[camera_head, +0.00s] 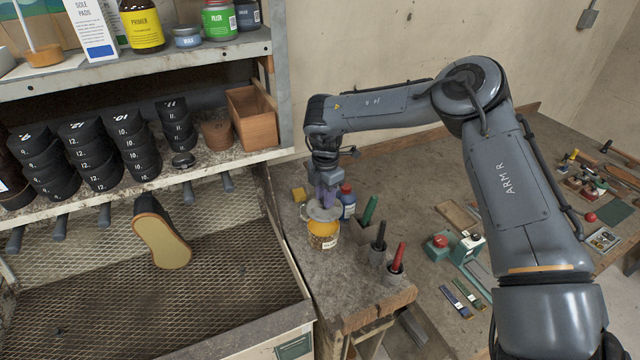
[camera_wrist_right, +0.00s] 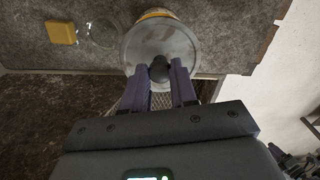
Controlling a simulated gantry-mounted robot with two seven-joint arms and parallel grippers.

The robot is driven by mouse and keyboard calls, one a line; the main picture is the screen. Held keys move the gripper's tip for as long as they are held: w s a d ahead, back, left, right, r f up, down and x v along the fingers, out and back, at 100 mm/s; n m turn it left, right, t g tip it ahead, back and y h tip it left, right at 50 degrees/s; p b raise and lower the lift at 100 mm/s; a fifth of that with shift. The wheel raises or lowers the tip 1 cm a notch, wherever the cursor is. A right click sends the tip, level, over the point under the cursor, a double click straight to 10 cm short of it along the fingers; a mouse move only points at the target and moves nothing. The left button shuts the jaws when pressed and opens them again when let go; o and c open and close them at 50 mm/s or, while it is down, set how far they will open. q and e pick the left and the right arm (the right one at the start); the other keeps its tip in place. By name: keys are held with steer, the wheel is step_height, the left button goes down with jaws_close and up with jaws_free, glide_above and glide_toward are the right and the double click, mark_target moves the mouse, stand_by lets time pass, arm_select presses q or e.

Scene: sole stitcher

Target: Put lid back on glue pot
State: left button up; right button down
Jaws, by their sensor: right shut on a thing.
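The glue pot (camera_head: 323,241), a jar with a yellow upper part, stands on the worn bench corner. My right gripper (camera_head: 326,203) points down over it, shut on the dark knob of the round grey lid (camera_head: 314,212). In the right wrist view, my right gripper (camera_wrist_right: 164,74) has its purple fingers on either side of the knob, and the lid (camera_wrist_right: 160,42) hides most of the pot. A strip of the yellow pot (camera_wrist_right: 157,13) shows past the lid's far edge. I cannot tell whether lid and rim touch. My left gripper is out of view.
A blue bottle with a red cap (camera_head: 347,203) stands close behind the pot. Green, black and red-handled tools (camera_head: 397,258) stand in holders to its right. A yellow block (camera_head: 299,195) lies behind left. A mesh-floored bay (camera_head: 230,285) opens to the left.

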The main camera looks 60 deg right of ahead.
steer(key=shift+w+f+b, duration=0.1)
steer(key=shift+f+b, duration=0.2)
steer(key=shift+f, duration=0.3)
steer(key=shift+f+b, duration=0.65)
steer(key=shift+f, duration=0.7)
steer(key=shift+f+b, duration=0.4)
steer(key=shift+f, duration=0.05)
steer(key=shift+f+b, duration=0.65)
steer(key=shift+b, duration=0.05)
steer(key=shift+b, duration=0.5)
steer(key=shift+f+b, duration=0.15)
steer(key=shift+b, duration=0.2)
